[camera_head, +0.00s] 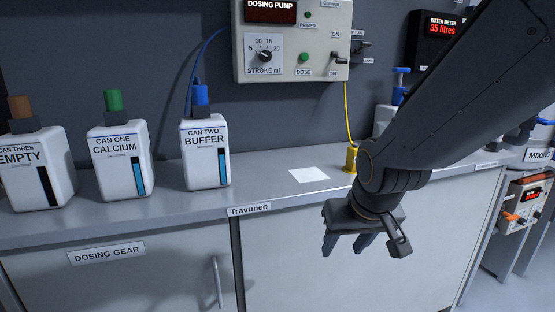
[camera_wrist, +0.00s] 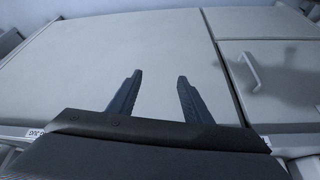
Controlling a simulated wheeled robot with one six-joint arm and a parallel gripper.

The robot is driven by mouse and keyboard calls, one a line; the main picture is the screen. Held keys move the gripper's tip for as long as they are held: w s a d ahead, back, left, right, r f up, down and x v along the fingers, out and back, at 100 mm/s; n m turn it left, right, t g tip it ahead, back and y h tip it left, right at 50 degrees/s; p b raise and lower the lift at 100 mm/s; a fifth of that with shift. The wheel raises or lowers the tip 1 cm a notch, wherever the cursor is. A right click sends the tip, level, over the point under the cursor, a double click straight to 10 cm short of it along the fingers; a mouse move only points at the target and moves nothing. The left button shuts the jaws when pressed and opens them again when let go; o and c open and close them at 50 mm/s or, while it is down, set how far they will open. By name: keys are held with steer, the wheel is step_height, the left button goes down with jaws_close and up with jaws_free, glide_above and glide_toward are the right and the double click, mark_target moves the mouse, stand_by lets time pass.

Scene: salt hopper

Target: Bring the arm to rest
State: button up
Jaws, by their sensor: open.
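My gripper (camera_head: 347,245) hangs in front of the cabinet (camera_head: 285,260), below the counter's front edge, with its fingers pointing down. In the wrist view its two fingers (camera_wrist: 158,82) are apart with nothing between them. Behind them that view shows pale cabinet doors (camera_wrist: 90,70) and a door handle (camera_wrist: 248,72). My arm reaches in from the upper right of the head view and is bent at the wrist. It hides part of the counter and what stands behind it.
On the counter (camera_head: 262,190) stand cans labelled EMPTY (camera_head: 35,170), CALCIUM (camera_head: 120,160) and BUFFER (camera_head: 206,155). A white square (camera_head: 309,175) and a yellow fitting (camera_head: 351,159) lie nearer my arm. The dosing pump panel (camera_head: 292,40) is on the wall. Free room lies before the cabinet.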

steer(key=s+a+f+n+g+b, duration=0.1)
steer(key=s+g, duration=0.2)
steer(key=s, duration=0.3)
steer(key=s+a+f+g, duration=0.1)
steer(key=s+f+g, duration=0.1)
steer(key=s, duration=0.5)
steer(key=d+r+m+p, duration=0.2)
steer(key=d+r+p, duration=0.4)
steer(key=p, duration=0.7)
steer(key=shift+d+r+h, duration=0.35)
steer(key=shift+d+h, duration=0.05)
steer(key=shift+d, duration=0.35)
steer(key=shift+w, duration=0.1)
